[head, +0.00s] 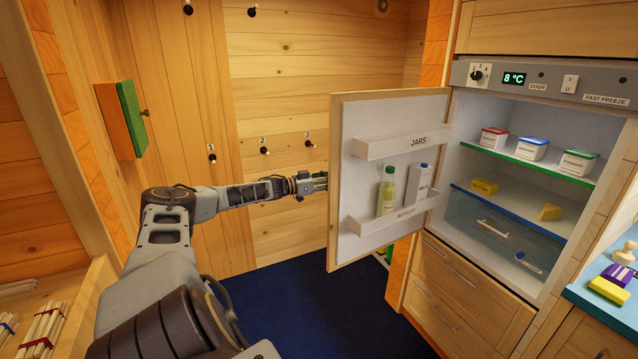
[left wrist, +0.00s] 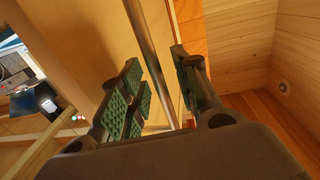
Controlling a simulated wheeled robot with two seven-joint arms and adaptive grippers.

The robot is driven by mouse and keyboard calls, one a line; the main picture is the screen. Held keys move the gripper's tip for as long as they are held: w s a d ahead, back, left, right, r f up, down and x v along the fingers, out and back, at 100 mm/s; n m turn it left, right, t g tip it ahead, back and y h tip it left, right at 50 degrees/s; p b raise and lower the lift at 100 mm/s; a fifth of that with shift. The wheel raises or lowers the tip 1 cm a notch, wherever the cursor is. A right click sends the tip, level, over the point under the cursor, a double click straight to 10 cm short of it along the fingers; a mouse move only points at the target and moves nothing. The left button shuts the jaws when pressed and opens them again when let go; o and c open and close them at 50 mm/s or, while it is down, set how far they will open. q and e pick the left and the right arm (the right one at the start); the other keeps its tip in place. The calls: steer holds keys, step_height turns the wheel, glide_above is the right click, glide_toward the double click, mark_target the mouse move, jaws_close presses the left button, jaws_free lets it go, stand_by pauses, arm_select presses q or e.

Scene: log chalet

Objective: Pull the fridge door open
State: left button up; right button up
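The fridge door (head: 345,119) stands wide open, swung out to the left of the fridge (head: 520,160). Its white inner side faces me. My left arm reaches to its free edge, and the left gripper (head: 312,184) is at the outer side, partly hidden behind the door. In the left wrist view, a metal bar handle (left wrist: 152,60) runs between the fingers of the left gripper (left wrist: 160,92). The green-padded fingers are apart, with a visible gap around the bar. The door's wooden outer face (left wrist: 75,40) is beside it. My right gripper is not in view.
The door holds a bottle (head: 386,192) and a milk carton (head: 418,186). Tubs (head: 532,148) and cheese (head: 550,212) stand on the shelves. Drawers (head: 465,275) lie below. Wall pegs (head: 264,150) are behind the gripper. The blue floor (head: 290,305) is clear below the door.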

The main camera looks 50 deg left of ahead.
arm_select(q)
steer(key=shift+s, duration=0.2)
steer(key=v, duration=1.1)
steer(key=shift+s, duration=0.25)
stand_by(0.6)
steer(key=shift+a+m, duration=0.15)
steer(key=shift+m, duration=0.15)
stand_by(0.5)
